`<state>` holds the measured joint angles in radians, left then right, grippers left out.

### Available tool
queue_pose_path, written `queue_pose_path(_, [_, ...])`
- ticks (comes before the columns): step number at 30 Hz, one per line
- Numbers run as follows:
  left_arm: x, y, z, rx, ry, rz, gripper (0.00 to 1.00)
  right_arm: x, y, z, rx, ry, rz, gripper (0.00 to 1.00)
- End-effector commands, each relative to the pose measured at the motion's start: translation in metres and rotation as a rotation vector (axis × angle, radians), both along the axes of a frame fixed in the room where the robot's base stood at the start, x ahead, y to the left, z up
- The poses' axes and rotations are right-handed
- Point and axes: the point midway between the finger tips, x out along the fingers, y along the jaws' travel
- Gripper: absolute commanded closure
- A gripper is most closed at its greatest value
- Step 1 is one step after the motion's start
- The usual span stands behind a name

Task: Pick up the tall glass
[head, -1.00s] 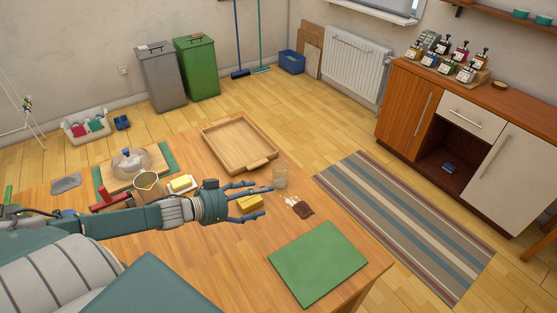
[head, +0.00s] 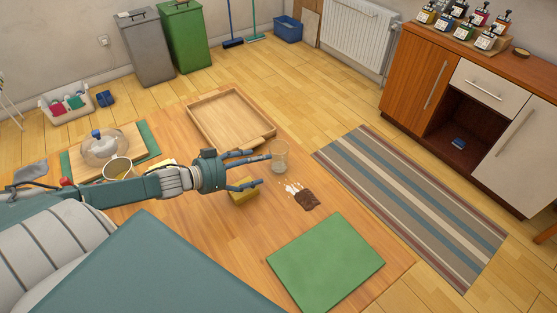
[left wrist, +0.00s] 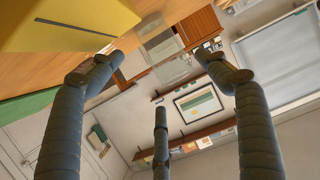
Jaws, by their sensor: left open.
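The tall glass (head: 280,158) is clear and stands upright on the wooden table, right of the tray's front corner. My left gripper (head: 262,170) reaches in from the left, low over the table. Its fingers are spread and empty, and the upper fingertips point at the glass from close by on its left. I cannot tell whether a fingertip touches it. In the left wrist view the open fingers (left wrist: 158,72) frame a pale patch, where I cannot clearly make out the glass. My right gripper is out of view.
A yellow block (head: 243,197) lies just below the left gripper and looms in the left wrist view (left wrist: 60,22). A wooden tray (head: 190,108) lies behind. A brown item with white bits (head: 306,200) and a green mat (head: 325,262) lie in front right.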

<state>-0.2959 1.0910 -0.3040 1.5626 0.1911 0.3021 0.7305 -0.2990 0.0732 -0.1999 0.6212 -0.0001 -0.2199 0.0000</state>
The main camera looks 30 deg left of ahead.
Motion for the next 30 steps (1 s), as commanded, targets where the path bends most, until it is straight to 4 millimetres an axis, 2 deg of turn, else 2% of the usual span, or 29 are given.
queue_pose_path(9, [0.035, -0.013, -0.011, 0.0, -0.004, 0.002, 0.24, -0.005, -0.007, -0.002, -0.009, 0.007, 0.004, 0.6])
queue_pose_path(14, [0.043, -0.018, -0.015, -0.001, -0.002, 0.0, 0.24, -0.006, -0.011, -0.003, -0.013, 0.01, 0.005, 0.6])
queue_pose_path(20, [0.053, -0.022, -0.017, 0.0, -0.002, 0.001, 0.24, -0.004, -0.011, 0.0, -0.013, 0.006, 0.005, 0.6])
queue_pose_path(30, [0.087, -0.036, -0.031, 0.0, -0.002, 0.001, 0.24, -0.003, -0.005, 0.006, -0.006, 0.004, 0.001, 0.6])
